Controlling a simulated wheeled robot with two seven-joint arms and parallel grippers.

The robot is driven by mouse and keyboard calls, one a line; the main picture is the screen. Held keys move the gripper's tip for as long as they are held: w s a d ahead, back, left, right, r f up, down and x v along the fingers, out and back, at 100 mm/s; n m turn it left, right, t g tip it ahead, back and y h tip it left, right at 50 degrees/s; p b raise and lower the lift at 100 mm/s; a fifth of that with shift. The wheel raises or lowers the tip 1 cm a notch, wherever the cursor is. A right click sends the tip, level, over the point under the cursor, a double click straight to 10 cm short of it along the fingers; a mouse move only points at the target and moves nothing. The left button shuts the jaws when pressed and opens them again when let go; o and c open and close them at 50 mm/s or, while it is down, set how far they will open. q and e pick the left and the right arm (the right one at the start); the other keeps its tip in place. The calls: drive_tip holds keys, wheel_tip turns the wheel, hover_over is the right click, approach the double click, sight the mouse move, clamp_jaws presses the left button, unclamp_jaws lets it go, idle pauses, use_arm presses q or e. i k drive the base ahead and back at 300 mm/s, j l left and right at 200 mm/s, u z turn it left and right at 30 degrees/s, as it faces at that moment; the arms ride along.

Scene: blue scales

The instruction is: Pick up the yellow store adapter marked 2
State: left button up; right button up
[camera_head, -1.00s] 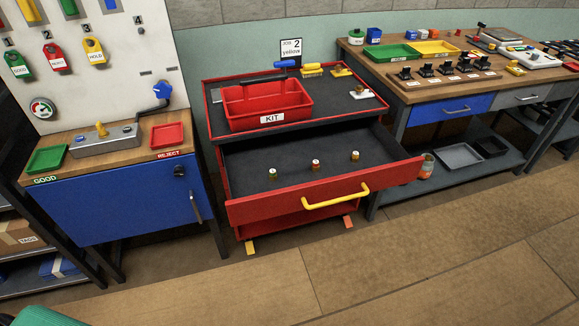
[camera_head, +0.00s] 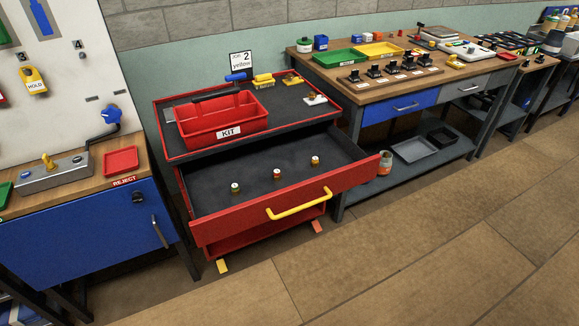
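Three small adapters with pale tops stand in the open drawer (camera_head: 240,218) of the red cart. The left adapter (camera_head: 235,188) looks greenish, the middle adapter (camera_head: 277,174) has a reddish band, and the right adapter (camera_head: 315,161) looks yellow-orange. Their marks are too small to read. A card (camera_head: 241,63) behind the cart reads "JOB 2 yellow". Neither of my grippers is in view.
A wooden bench (camera_head: 345,80) stands right, and a blue cabinet (camera_head: 85,235) with a REJECT tray (camera_head: 121,161) left. The floor in front is clear.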

sight(315, 162)
drive_tip(key=i+l, duration=0.15)
drive_tip(key=l, duration=0.2)
drive_tip(key=i+l+u, duration=0.15)
drive_tip(key=l, duration=0.25)
drive_tip(key=i+l, duration=0.15)
drive_tip(key=l, duration=0.2)
drive_tip(key=i+l+u, duration=0.1)
drive_tip(key=l, duration=0.3)
drive_tip(key=i+l, duration=0.15)
drive_tip(key=l, duration=0.2)
drive_tip(key=i+l+u, duration=0.15)
drive_tip(key=l, duration=0.25)
